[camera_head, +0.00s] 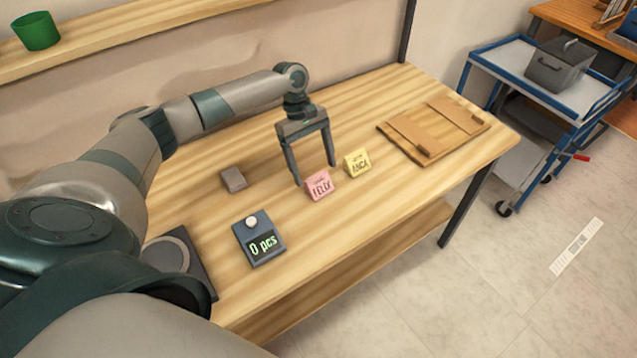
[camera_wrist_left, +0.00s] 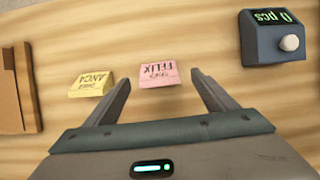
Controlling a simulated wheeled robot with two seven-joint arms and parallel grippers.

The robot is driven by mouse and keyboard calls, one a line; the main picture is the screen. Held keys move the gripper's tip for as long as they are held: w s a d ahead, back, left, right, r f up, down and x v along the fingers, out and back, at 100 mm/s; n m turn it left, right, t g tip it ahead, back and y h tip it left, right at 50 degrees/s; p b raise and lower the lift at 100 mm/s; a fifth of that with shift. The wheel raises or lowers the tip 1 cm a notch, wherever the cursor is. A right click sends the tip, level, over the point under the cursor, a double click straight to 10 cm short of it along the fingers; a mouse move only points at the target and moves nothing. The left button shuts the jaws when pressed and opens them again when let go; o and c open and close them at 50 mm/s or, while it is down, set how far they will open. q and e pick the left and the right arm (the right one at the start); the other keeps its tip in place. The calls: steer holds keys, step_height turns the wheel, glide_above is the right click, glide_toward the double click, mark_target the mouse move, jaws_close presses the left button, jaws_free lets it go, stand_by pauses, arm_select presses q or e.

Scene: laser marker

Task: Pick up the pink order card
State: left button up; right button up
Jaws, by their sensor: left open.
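The pink order card (camera_head: 319,186), a small tent-shaped card reading FELIX, stands on the wooden table (camera_head: 350,225). My left gripper (camera_head: 315,184) is open and points down at the table, just behind the pink card in the head view. In the left wrist view, the pink card (camera_wrist_left: 158,74) lies ahead of the gap between the two open fingers (camera_wrist_left: 160,85), with nothing held between them. The yellow card (camera_head: 357,163), reading ANCA, stands to the right of the pink one, a short gap apart. My right gripper is not in view.
A counter (camera_head: 259,238) showing "0 pcs" stands left of the cards, with a small grey block (camera_head: 233,179) behind it. A wooden board (camera_head: 390,131) with brown folders lies at the right. A blue trolley (camera_head: 530,84) carries a grey box. A green cup (camera_head: 36,31) stands on the shelf.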

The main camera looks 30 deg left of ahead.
mark_target(317, 178)
arm_select(q)
steer(key=shift+f, duration=0.15)
steer(key=shift+d+f+p, duration=0.2)
steer(key=shift+f+p, duration=0.1)
steer(key=p+x, duration=0.1)
steer(key=x, duration=0.2)
steer(key=shift+w+a+f, duration=0.1)
steer(key=shift+a, duration=0.05)
steer(key=shift+f, duration=0.6)
steer(key=c, duration=1.1)
